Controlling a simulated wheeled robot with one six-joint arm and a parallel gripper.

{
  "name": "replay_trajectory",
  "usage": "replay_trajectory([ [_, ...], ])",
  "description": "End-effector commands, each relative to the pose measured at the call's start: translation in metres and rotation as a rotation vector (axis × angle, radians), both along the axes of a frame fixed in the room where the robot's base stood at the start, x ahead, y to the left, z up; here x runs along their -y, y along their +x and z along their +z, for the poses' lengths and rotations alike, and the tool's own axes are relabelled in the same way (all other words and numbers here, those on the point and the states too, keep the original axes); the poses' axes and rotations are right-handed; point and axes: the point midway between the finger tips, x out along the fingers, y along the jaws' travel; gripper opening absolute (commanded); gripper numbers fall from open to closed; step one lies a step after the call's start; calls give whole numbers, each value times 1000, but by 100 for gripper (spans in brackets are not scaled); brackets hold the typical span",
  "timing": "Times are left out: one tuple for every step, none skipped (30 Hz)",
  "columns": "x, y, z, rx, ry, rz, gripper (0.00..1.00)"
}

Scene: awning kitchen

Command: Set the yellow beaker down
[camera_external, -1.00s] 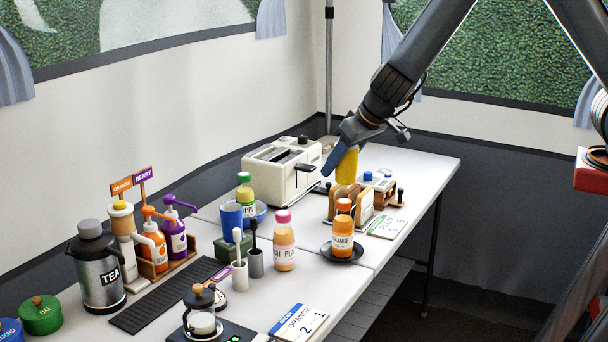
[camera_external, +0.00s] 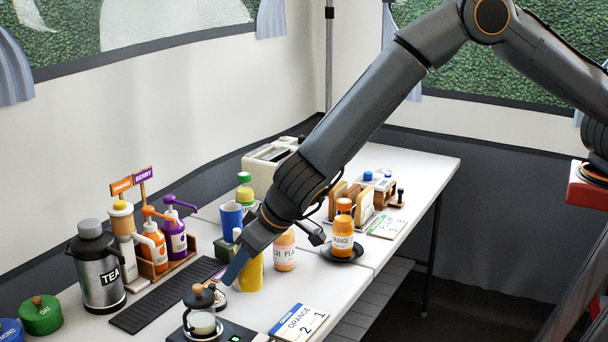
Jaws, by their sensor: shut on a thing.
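The yellow beaker (camera_external: 251,276) is upright in my gripper (camera_external: 239,266), which points down and to the left over the near table. A blue finger shows at the beaker's left side, and the gripper is shut on it. I cannot tell whether the beaker's base touches the table. The beaker and my arm hide the spot where the white and grey cups with brushes stood. The table (camera_external: 265,310) shows white in front of the beaker.
A black mat (camera_external: 165,300) and a glass press on a scale (camera_external: 202,322) lie left and in front. A peach bottle (camera_external: 284,252) stands close right. An orange bottle (camera_external: 342,238) sits on a dark saucer.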

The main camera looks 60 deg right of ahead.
Motion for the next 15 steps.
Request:
replay_trajectory([
  [0,-1,-11,-4,-2,1,18],
  [0,-1,-16,-4,-3,2,18],
  [0,-1,-24,-4,-2,1,18],
  [0,-1,-29,-3,-3,2,18],
  [1,-1,-34,-3,-2,1,18],
  [1,-1,-40,-3,-2,1,18],
  [1,-1,-43,-3,-2,0,18],
  [1,-1,-46,-2,-2,1,18],
  [0,-1,-50,-2,-1,-1,18],
  [0,0,-51,-1,-1,-1,18],
  [0,0,-53,-1,-1,1,18],
  [0,0,-57,-1,-1,1,18],
  [0,-1,-61,-2,0,0,18],
  [1,-1,-66,-3,-2,1,18],
  [1,-1,-72,-3,-2,0,18],
])
